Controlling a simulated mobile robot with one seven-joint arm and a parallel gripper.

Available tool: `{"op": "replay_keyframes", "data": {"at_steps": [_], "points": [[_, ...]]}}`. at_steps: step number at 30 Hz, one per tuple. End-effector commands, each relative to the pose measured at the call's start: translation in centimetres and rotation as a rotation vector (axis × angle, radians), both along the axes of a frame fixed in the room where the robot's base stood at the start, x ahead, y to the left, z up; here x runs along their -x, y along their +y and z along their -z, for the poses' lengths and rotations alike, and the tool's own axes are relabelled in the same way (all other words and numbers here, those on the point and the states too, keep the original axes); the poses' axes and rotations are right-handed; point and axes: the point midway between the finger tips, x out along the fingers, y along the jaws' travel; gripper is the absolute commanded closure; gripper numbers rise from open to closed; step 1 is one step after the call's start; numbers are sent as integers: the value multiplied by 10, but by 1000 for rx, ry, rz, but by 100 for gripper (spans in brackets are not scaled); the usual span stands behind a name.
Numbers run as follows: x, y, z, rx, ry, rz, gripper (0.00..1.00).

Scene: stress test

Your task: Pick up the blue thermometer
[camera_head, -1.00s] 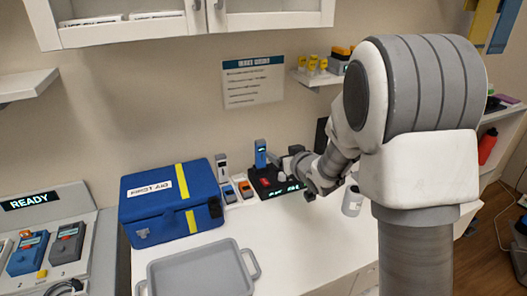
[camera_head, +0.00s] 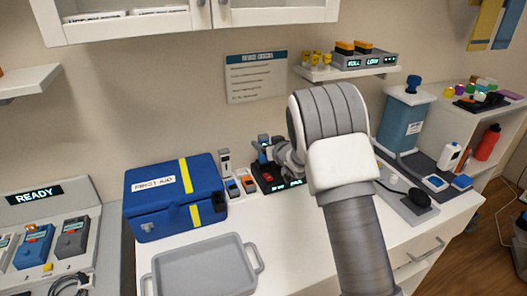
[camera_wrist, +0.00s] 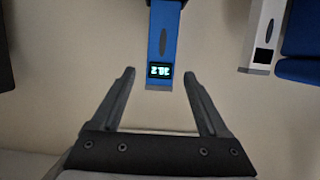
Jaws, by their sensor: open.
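The blue thermometer (camera_wrist: 161,40) is upright in the wrist view, with a lit display near its lower end there. My gripper (camera_wrist: 159,74) is open, with one finger to each side of the display end. The fingers look apart from the thermometer, and whether it is fully between them in depth I cannot tell. In the head view my gripper (camera_head: 271,151) is at the black base (camera_head: 268,184) by the back wall, and it partly hides the blue thermometer (camera_head: 262,141).
A white thermometer (camera_head: 225,160) stands just left; it also shows in the wrist view (camera_wrist: 262,30). The blue first aid box (camera_head: 153,205) is further left. A grey tray (camera_head: 203,276) lies in front. A shelf (camera_head: 346,74) with several items hangs above right.

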Motion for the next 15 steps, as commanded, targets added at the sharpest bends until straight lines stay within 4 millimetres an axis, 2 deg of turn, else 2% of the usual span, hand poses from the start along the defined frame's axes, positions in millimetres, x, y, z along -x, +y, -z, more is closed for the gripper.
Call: {"op": "replay_keyframes", "data": {"at_steps": [7,15], "points": [[-12,5,3,2,0,-1,22],[-41,17,10,2,0,0,22]]}}
